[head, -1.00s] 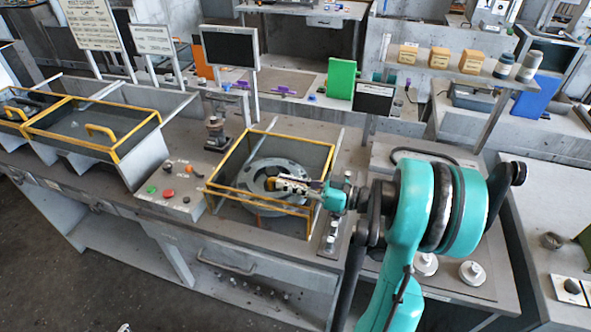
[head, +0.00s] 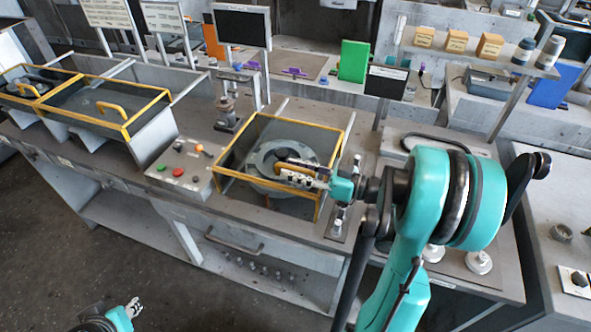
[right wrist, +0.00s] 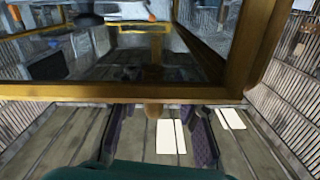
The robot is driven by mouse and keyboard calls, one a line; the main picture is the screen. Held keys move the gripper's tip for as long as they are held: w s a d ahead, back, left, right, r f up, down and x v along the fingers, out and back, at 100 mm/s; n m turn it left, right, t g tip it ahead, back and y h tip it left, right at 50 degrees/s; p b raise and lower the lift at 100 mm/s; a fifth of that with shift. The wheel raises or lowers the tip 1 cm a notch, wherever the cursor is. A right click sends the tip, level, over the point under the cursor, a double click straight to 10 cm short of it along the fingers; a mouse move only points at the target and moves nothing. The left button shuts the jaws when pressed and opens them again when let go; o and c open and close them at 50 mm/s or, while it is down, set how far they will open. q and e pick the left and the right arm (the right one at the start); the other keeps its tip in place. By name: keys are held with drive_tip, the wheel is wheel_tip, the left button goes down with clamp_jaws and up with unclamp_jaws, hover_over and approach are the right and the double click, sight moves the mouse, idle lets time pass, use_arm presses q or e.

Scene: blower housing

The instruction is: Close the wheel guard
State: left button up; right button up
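The wheel guard (head: 236,176) is a yellow-framed box with clear panels on the bench, around a round grey housing (head: 262,160). I cannot tell how far its cover is closed. A yellow handle (head: 287,163) shows beside my right gripper (head: 303,174), which reaches in from the right over the front right part of the guard. In the right wrist view, my right gripper (right wrist: 160,138) has its two dark fingers apart, just below a yellow frame bar (right wrist: 120,92); contact is unclear. My left gripper (head: 133,308) is low at the left, away from the bench, its fingers too small to judge.
A control box (head: 180,168) with coloured buttons stands just left of the guard. A second yellow-framed guard (head: 84,112) is further left. A post-mounted black screen (head: 242,25) stands behind. Small fittings (head: 338,222) line the bench right of the guard.

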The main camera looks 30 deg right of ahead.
drive_tip(key=v, duration=1.2)
drive_tip(key=shift+a, duration=0.1)
